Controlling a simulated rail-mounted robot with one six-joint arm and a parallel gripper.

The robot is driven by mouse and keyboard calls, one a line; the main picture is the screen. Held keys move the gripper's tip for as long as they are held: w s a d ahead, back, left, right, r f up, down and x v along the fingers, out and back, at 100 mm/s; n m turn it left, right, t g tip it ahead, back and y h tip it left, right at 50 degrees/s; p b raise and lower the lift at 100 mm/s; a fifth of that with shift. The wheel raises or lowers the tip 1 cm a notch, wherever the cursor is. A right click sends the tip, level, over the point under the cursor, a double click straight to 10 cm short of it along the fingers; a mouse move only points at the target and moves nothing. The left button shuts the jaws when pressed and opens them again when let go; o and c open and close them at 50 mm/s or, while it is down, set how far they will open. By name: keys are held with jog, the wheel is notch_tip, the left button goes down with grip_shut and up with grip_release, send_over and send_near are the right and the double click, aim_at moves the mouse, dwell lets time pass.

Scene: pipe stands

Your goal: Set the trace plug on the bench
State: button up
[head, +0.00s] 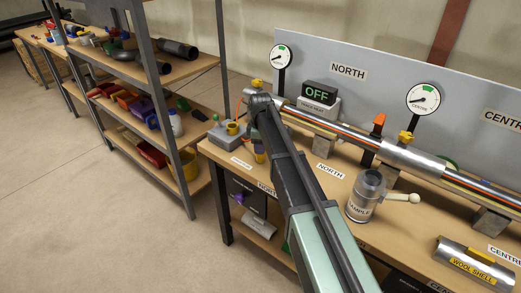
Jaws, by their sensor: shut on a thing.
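My gripper (259,142) is at the far left end of the bench (327,184), below the wrist of my arm and largely hidden by it. It is shut on a small yellow and dark piece (259,154), which I take to be the trace plug. The piece is low over the bench's left end; I cannot tell whether it touches the top. A grey box (224,137) with a yellow socket-like part stands just left of it. A dark sign reading OFF (319,93) sits on a pale box behind.
A pipe (410,157) with coloured lines runs along the bench on stands, behind my arm. A grey sample can (367,196) and a wool shell (473,262) are to the right. A shelf rack (165,110) stands at left. Gauges (423,99) stand behind the pipe.

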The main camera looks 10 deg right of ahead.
jog(key=shift+f+b, duration=0.25)
jog(key=shift+b, duration=0.05)
jog(key=o, duration=1.2)
jog(key=shift+r, duration=0.1)
notch_tip(320, 180, up, 12)
jog(key=p, duration=1.2)
jog(key=shift+r+p, duration=0.25)
jog(key=shift+p, duration=0.1)
jog(key=s+m, duration=0.4)
jog(key=s, duration=0.6)
jog(key=s+m, duration=0.5)
jog(key=s, duration=0.5)
jog(key=s+d+m, duration=0.1)
jog(key=s+m, duration=0.4)
jog(key=s, duration=0.5)
jog(key=shift+s+f, duration=0.1)
jog(key=shift+s, duration=0.05)
